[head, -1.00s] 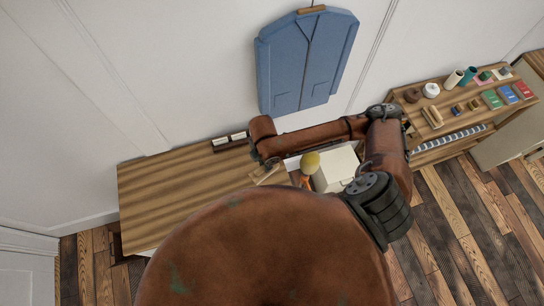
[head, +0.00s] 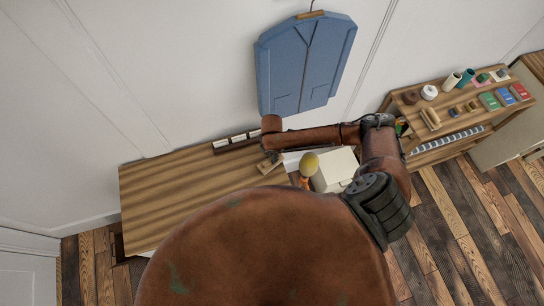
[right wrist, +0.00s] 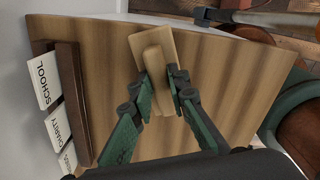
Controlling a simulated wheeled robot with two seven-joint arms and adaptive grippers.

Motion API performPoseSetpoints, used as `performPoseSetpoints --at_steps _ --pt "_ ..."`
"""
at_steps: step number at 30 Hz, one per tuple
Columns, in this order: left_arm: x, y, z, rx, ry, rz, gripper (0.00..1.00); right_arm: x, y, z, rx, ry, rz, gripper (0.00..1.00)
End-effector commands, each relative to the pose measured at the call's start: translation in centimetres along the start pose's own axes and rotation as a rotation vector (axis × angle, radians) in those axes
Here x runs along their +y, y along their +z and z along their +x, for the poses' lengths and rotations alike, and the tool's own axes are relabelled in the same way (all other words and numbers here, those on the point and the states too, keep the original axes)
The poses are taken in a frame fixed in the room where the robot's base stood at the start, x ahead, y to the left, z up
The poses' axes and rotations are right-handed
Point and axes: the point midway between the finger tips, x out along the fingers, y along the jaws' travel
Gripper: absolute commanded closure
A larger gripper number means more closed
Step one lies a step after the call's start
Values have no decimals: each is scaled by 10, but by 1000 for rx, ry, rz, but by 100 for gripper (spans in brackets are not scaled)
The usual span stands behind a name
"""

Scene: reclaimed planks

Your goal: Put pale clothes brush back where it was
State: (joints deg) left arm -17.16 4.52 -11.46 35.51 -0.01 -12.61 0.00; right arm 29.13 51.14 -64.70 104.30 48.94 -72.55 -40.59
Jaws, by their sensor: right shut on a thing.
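The pale clothes brush (right wrist: 152,52) is a light wooden block with a raised handle. My right gripper (right wrist: 163,84) is shut on it, with one dark green finger on each side. In the head view the brush (head: 266,167) shows at the right end of the wooden table top (head: 180,190), below my right gripper (head: 268,154). I cannot tell whether the brush touches the table top. My left gripper is not in view.
A dark rack (right wrist: 75,100) holds cards, two reading SCHOOL and CHARITY. A blue jacket (head: 305,65) hangs on the wall. A pale box (head: 336,168) and a yellow-topped orange object (head: 308,166) stand right. A shelf (head: 455,115) holds small goods. The table's left is clear.

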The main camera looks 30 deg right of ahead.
Motion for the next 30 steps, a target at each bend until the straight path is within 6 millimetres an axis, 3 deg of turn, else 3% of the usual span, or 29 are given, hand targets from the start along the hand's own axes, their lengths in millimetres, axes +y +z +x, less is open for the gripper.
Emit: performPoseSetpoints --at_steps 9,10,17,26,30 --pt "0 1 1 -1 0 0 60 0 0 3 0 0 0 100" --pt "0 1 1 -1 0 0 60 0 0 3 0 0 0 83" --pt "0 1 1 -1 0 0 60 0 0 3 0 0 0 68" --pt "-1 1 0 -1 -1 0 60 0 0 1 0 0 0 67" --pt "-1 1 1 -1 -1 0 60 0 0 -11 1 2 -1 67"
